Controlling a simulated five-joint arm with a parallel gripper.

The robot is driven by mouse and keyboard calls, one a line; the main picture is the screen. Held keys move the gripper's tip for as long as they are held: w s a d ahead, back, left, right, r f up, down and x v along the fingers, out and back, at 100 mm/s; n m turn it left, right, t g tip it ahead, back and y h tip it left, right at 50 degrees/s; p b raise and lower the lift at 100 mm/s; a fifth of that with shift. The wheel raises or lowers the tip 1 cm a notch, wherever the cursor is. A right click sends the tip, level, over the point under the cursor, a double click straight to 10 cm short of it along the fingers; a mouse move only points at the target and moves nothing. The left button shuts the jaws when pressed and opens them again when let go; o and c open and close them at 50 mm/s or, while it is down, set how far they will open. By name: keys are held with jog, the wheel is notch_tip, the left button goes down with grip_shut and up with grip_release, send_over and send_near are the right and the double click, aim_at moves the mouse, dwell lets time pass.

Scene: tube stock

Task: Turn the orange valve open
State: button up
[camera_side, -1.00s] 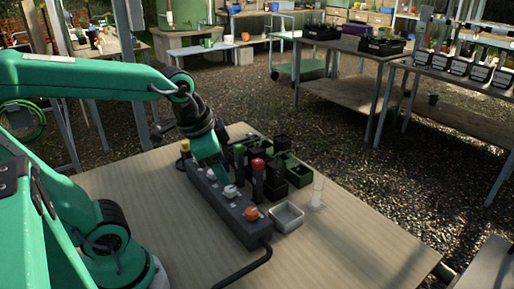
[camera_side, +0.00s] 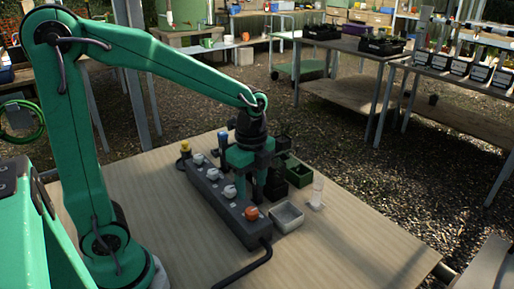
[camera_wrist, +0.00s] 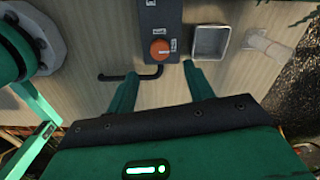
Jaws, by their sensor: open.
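The orange valve (camera_side: 251,213) is a round knob at the near end of a dark grey bar (camera_side: 232,222) on the table. In the wrist view the orange valve (camera_wrist: 160,48) lies ahead of my fingertips, between their lines, with small white labels beside it. My gripper (camera_side: 250,188) points down in the side view, behind the bar's near half and apart from the orange valve. Its two fingers (camera_wrist: 160,69) are spread with nothing between them in the wrist view.
Several white knobs (camera_side: 213,173) sit along the same bar. Dark pots (camera_side: 299,173) stand behind my gripper. A black cable (camera_side: 245,269) leaves the bar's near end.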

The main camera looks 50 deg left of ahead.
aim_at(252, 211)
jog(key=shift+f, duration=0.1)
jog(key=shift+f, duration=3.8)
jog(key=shift+c, duration=0.4)
jog(key=c, duration=0.9)
